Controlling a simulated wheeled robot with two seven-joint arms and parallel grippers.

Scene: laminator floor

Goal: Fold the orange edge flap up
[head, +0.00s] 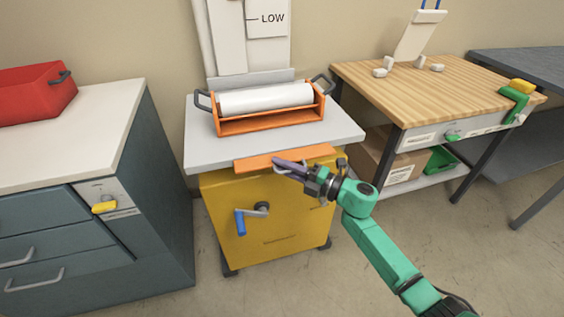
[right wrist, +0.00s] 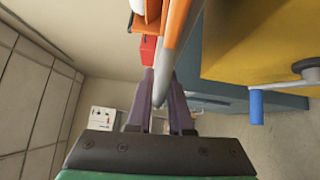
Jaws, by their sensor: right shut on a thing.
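The orange edge flap (head: 255,164) is a long strip along the front edge of the grey tabletop on the yellow cabinet (head: 270,222). It sticks out at the front and is not folded up over the top. My right gripper (head: 284,165) is at the flap's front, near its middle. Its dark purple fingers are shut on the flap's grey bar-like edge, which runs between them in the right wrist view (right wrist: 162,97). The fingers partly hide the flap. My left gripper is not in view.
An orange roller tray (head: 265,125) with a white roll stands on the grey top (head: 345,130). A blue-handled crank (head: 240,222) sticks out of the cabinet front. A drawer unit with a red bin (head: 35,95) is at left, a wooden bench (head: 450,85) at right.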

